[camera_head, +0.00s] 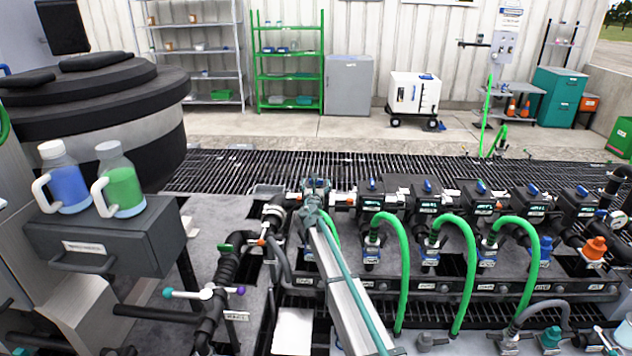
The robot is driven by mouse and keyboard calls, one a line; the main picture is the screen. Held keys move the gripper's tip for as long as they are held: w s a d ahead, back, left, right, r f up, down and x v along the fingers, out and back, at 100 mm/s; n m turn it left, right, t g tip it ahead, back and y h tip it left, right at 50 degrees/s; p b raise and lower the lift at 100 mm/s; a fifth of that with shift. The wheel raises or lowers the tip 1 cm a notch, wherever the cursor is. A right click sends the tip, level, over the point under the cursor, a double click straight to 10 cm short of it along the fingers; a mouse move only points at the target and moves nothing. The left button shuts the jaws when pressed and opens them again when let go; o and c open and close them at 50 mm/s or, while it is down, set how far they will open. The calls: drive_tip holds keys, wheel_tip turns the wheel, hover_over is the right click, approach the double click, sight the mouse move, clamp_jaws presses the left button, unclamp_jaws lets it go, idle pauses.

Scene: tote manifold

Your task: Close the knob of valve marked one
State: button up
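A row of valves on a dark manifold runs across the right half of the head view. Blue knobs top several of them, among them one at the left of the row (371,184), then a second (427,187) and a third (481,187). Small labels (365,284) line the rail below; I cannot read which says one. My silver arm reaches up from the bottom middle, and my gripper (312,203) is at the leftmost valve body (317,184), largely covering it. I cannot tell whether it touches the knob or whether its fingers are open or shut.
Green hoses (403,270) arch down in front of the valves. A grey box (105,235) carrying two jugs (66,187) is farther left. Floor grating (230,172) lies behind.

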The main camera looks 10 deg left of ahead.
drive_tip(key=shift+w, duration=0.65)
drive_tip(key=c, duration=1.2)
drive_tip(key=shift+o, duration=0.2)
